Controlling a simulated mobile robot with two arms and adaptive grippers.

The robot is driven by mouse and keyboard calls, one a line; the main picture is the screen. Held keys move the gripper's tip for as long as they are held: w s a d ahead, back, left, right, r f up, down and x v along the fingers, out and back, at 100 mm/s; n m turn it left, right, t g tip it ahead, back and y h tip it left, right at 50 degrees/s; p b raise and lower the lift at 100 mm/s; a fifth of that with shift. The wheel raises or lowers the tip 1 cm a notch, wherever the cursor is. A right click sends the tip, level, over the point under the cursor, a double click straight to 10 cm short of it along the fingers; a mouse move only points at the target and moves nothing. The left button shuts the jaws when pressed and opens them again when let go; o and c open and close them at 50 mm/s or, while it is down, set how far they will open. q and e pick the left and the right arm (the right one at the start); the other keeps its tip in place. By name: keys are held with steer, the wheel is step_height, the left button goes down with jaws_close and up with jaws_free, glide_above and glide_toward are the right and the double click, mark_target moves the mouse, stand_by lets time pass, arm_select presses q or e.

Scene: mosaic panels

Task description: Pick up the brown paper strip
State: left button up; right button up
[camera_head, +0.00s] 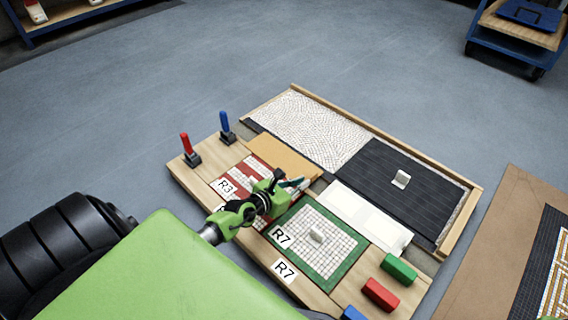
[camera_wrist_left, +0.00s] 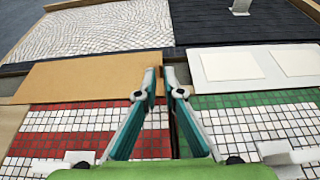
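The brown paper strip (camera_head: 287,158) lies flat across the top of the red-bordered mosaic panel (camera_head: 232,186) in the head view. In the left wrist view the strip (camera_wrist_left: 85,76) fills the left middle, with its right end by the fingertips. My left gripper (camera_head: 296,184) is low over the panels, beside the strip's right end. In the left wrist view its two teal fingers (camera_wrist_left: 162,75) have a narrow gap between the tips. The left fingertip overlaps the strip's right end; I cannot tell whether it touches. Nothing is visibly held. My right gripper is not in view.
Red (camera_head: 186,144) and blue (camera_head: 225,121) handled tools stand at the left. Green (camera_head: 398,268) and red (camera_head: 380,294) blocks lie at the front right.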

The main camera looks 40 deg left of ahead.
mark_target(311, 177)
arm_select(q)
steer(key=shift+w+f, duration=0.15)
steer(key=shift+w, duration=0.2)
steer(key=b+x, duration=0.4)
steer(key=shift+d+f, duration=0.1)
steer(key=shift+f, duration=0.25)
steer(key=shift+w+b, duration=0.45)
steer(key=shift+w, duration=0.05)
jaws_close()
steer(key=shift+r, duration=0.1)
